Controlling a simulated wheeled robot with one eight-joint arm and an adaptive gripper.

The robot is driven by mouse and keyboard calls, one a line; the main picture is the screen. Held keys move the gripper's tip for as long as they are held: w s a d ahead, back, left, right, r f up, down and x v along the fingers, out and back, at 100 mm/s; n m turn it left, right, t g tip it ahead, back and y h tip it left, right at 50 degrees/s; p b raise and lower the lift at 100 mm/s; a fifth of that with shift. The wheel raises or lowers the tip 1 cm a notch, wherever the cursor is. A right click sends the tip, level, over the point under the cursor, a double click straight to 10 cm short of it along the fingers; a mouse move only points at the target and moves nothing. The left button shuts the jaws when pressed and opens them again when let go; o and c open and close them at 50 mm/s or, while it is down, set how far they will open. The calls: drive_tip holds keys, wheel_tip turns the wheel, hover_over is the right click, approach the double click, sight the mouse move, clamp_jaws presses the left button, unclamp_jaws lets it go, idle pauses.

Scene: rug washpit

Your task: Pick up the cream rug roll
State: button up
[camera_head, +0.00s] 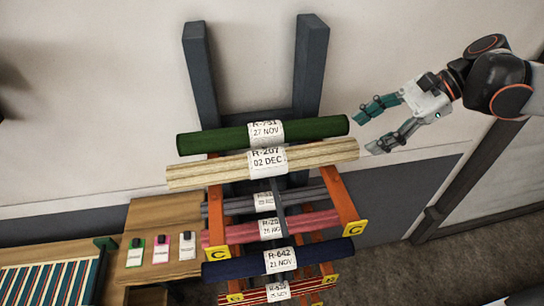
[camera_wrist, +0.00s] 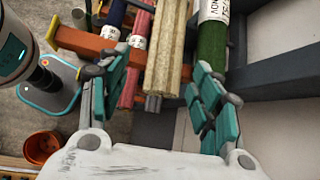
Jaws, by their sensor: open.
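The cream rug roll (camera_head: 215,171) lies across the top orange arms of the rack, with a white paper tag reading R-207, 02 DEC around its middle. In the wrist view the cream roll (camera_wrist: 165,55) points its near end between my fingers, not touching them as far as I can see. My gripper (camera_head: 373,129) is open and empty, just right of the roll's right end in the head view. In the wrist view my gripper's teal-padded fingers (camera_wrist: 160,78) stand to either side of the roll. A green rug roll (camera_head: 200,140) lies right behind the cream one.
Grey, pink, navy and red rolls (camera_head: 220,269) sit on lower orange arms (camera_head: 340,196). Grey uprights (camera_head: 310,65) stand behind. A wooden bench (camera_head: 165,212) with several tagged cards is at left. An orange pot (camera_wrist: 40,146) stands on the floor.

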sight(329, 150)
drive_tip(key=x, duration=0.7)
drive_tip(key=shift+a+f, duration=0.2)
drive_tip(key=shift+a, duration=0.1)
drive_tip(key=a+f, duration=0.1)
drive_tip(key=a, duration=0.1)
drive_tip(key=a+f+p, duration=0.1)
drive_tip(key=a, duration=0.1)
drive_tip(key=shift+s+a+f+p, duration=0.1)
drive_tip(key=shift+s+f+p, duration=0.1)
drive_tip(key=shift+p, duration=0.1)
drive_tip(key=shift+a+f, duration=0.3)
drive_tip(key=c, duration=1.2)
